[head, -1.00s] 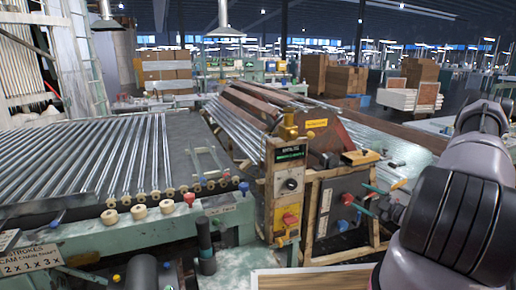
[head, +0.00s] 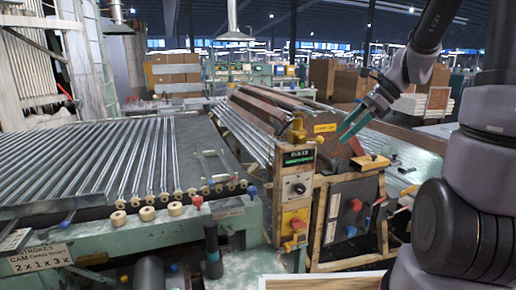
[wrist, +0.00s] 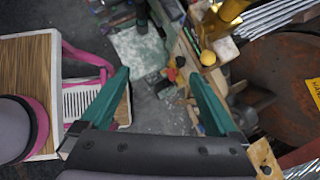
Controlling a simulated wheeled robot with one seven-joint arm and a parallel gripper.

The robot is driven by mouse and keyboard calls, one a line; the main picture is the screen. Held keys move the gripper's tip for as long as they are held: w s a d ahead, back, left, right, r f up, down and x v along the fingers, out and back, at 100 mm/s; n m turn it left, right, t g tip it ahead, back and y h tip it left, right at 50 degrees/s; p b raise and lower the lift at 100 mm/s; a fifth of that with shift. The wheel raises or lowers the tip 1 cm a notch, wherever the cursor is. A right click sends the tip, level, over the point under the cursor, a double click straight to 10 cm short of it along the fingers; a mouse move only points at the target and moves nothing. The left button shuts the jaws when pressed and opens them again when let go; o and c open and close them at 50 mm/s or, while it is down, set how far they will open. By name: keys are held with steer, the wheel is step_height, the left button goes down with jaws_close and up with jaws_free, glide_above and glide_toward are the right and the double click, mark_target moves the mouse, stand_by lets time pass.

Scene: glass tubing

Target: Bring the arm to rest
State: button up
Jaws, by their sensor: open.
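My gripper (head: 350,128) is in the upper right of the head view, in the air in front of the brown-sided machine. Its two green fingers are apart with nothing between them. In the wrist view my gripper (wrist: 160,95) points down, its green fingers spread over the grey floor between the machines. My arm rises on the right side of the head view and bends over to the gripper.
A control box (head: 297,185) with a yellow post stands below and left of the gripper. A conveyor of glass tubes (head: 110,160) fills the left. A wood-topped surface (head: 325,283) is at the bottom front. Cardboard boxes (head: 340,80) stand behind.

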steer(key=s+r+n+t+h, duration=0.5)
steer(key=s+r+n, duration=0.6)
steer(key=n, duration=0.5)
steer(key=shift+s+d+t+h, duration=0.3)
steer(key=shift+s+t, duration=0.1)
steer(key=shift+s, duration=0.85)
steer(key=shift+o, duration=0.3)
steer(key=shift+r, duration=0.1)
